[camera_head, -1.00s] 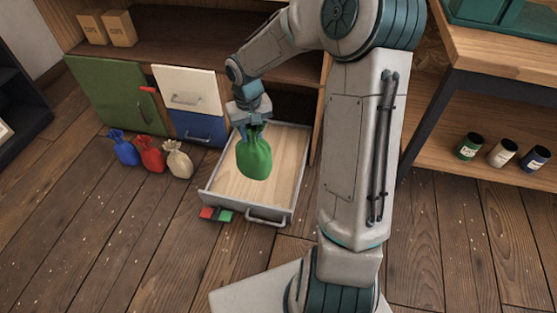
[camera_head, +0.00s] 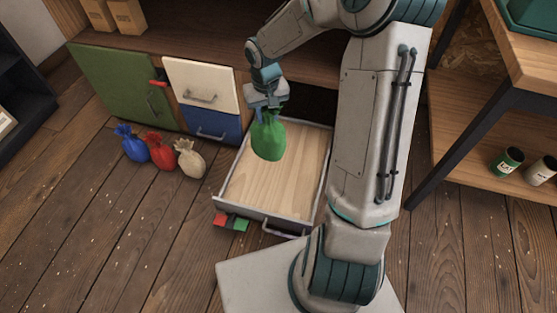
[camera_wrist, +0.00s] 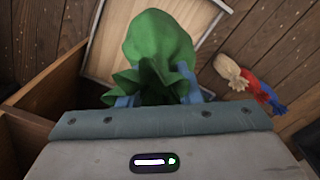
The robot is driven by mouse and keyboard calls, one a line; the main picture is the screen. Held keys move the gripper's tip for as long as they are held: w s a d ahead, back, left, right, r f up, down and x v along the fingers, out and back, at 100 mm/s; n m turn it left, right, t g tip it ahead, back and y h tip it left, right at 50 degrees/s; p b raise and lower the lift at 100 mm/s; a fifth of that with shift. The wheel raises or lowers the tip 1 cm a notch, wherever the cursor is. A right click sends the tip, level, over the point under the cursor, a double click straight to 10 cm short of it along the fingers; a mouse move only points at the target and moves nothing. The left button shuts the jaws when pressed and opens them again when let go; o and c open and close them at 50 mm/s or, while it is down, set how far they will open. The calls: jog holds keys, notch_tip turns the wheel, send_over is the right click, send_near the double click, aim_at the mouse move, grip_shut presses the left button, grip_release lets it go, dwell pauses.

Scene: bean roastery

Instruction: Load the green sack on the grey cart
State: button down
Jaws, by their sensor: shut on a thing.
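The green sack (camera_head: 268,137) hangs from my gripper (camera_head: 268,106), which is shut on its gathered neck. It is held above the open drawer (camera_head: 230,193), and its bottom looks clear of the drawer floor. In the wrist view the green sack (camera_wrist: 160,45) fills the upper middle, with its ruffled top between the blue fingertips of my gripper (camera_wrist: 155,98). The grey cart is not in view.
Blue (camera_head: 132,145), red (camera_head: 161,151) and cream (camera_head: 189,158) sacks stand on the floor left of the drawer. Red and green blocks (camera_head: 231,222) show by the drawer's front left corner. A wooden shelf (camera_head: 515,185) with jars stands right. Floor at lower left is clear.

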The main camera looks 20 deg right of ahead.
aim_at(278, 144)
jog(key=shift+n, duration=0.5)
jog(key=s+f, duration=0.1)
jog(key=f, duration=0.2)
jog(key=s+d+f, duration=0.1)
jog(key=f, duration=0.2)
jog(key=s+d+f, duration=0.1)
jog(key=s+f, duration=0.1)
jog(key=f, duration=0.1)
jog(key=shift+s+f+b, duration=0.1)
jog(key=shift+f+b, duration=0.2)
jog(key=shift+b, duration=0.1)
jog(key=s+d+f+n, duration=0.1)
jog(key=s+f, duration=0.4)
jog(key=f, duration=0.1)
jog(key=w+d+f+b, duration=0.6)
jog(key=w+f, duration=0.3)
jog(key=f, duration=0.2)
jog(key=shift+w+d+f, duration=0.15)
jog(key=shift+d+f, duration=0.05)
jog(key=shift+d, duration=0.25)
jog(key=shift+f, duration=0.15)
jog(key=c, duration=1)
grip_release()
jog(key=shift+c, duration=0.2)
